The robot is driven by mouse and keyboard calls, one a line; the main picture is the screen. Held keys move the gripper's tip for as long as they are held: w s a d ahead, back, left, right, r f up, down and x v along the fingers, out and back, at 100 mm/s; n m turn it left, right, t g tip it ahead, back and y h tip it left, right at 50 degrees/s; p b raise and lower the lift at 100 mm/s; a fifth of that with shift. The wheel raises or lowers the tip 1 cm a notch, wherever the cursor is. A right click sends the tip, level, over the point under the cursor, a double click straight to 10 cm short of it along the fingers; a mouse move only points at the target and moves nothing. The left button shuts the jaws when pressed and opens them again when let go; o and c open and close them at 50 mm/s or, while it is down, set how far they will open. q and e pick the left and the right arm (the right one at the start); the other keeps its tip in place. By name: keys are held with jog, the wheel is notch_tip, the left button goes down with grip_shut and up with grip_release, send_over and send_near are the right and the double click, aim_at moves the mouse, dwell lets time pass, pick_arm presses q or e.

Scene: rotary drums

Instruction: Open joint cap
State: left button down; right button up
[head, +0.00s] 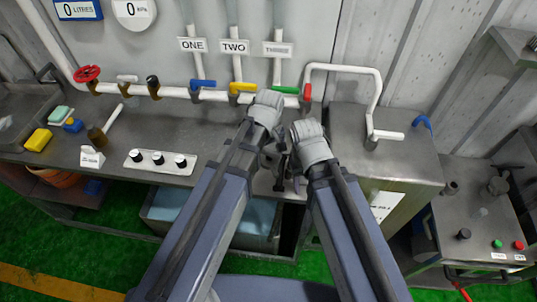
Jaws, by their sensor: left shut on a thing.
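My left gripper (270,160) is over the front edge of the metal bench, below the pipe valves. It is shut on a small grey part that its own fingers and wrist mostly hide. I cannot make out whether this part is the joint cap. My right gripper (291,172) is close beside it on the right, pointing down. Its fingers are dark and partly hidden, so I cannot tell if it is open or shut. No joint cap shows clearly elsewhere.
A white pipe with a red wheel (87,74) and blue, yellow, green and red valve handles runs behind. A knob panel (161,161), sponges and a brush (104,125) are at left. A steel box (384,145) stands close right; a button panel (489,226) is farther right.

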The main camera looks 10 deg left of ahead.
pick_arm(q)
grip_release()
notch_tip(320, 180, up, 8)
jog(key=p, duration=0.8)
jog(key=shift+f, duration=0.1)
dwell(0.4)
